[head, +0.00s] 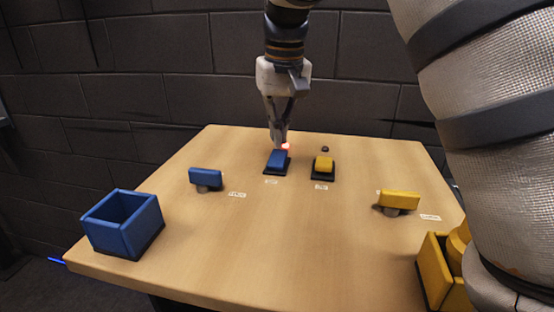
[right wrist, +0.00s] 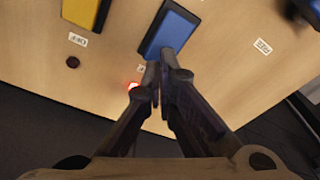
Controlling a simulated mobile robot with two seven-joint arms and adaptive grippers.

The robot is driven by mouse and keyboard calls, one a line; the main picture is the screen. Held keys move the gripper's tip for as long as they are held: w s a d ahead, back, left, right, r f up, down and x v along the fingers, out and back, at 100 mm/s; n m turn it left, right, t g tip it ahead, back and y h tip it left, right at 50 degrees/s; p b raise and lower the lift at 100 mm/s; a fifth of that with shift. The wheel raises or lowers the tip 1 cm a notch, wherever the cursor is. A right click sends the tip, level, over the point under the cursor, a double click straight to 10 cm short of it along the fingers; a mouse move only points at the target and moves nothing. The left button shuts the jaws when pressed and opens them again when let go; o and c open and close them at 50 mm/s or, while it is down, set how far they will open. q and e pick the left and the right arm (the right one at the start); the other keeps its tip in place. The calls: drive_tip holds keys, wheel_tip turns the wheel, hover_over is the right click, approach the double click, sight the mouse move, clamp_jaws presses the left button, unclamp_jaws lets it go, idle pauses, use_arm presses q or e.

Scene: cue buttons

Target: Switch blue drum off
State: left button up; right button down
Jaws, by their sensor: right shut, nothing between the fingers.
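A blue button (head: 278,158) sits on a dark base near the far edge of the table. It also shows in the right wrist view (right wrist: 168,33). A small lamp (head: 285,146) just behind it glows red, and the glow shows in the right wrist view (right wrist: 133,86) too. My right gripper (head: 279,143) is shut and empty, pointing down at the far end of the blue button. In the right wrist view its fingertips (right wrist: 156,75) overlap the button's near end; contact cannot be told. I see nothing clearly drum-shaped. My left gripper is out of view.
A yellow button (head: 323,164) stands to the right, with a dark lamp (head: 325,149) behind it. A blue paddle (head: 206,177) and a yellow paddle (head: 400,200) stand at either side. A blue box (head: 122,228) and a yellow box (head: 433,262) stand at the front corners. The table's middle is clear.

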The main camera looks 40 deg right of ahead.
sight(279, 152)
drive_tip(key=shift+f, duration=1.15)
idle(0.4)
drive_tip(key=shift+r, duration=3.55)
